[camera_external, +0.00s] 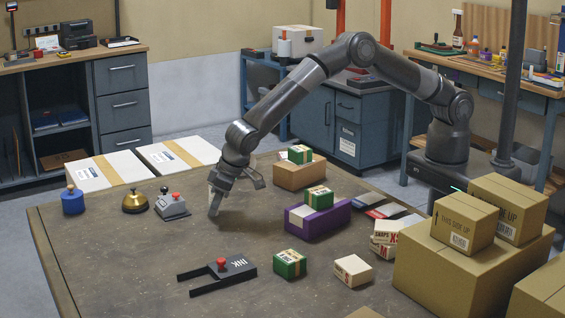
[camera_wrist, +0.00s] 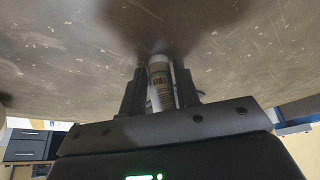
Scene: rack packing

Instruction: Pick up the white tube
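The white tube (camera_wrist: 160,84) stands between my gripper's two dark fingers in the wrist view, with a printed tan and grey label. My gripper (camera_wrist: 160,92) has a finger close against each side of the tube and looks shut on it. In the external view my gripper (camera_external: 214,208) points down, low over the brown table, right of the grey stamp device. The tube is mostly hidden there, with only a pale strip showing at the fingers. I cannot tell whether the tube touches the table.
The table (camera_external: 130,265) holds a blue weight (camera_external: 73,203), a brass bell (camera_external: 135,203), a grey device with a red knob (camera_external: 173,207), a purple box (camera_external: 318,220), green boxes (camera_external: 290,264) and a black ink holder (camera_external: 222,272). Cardboard cartons (camera_external: 455,265) stand at right. The front left is clear.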

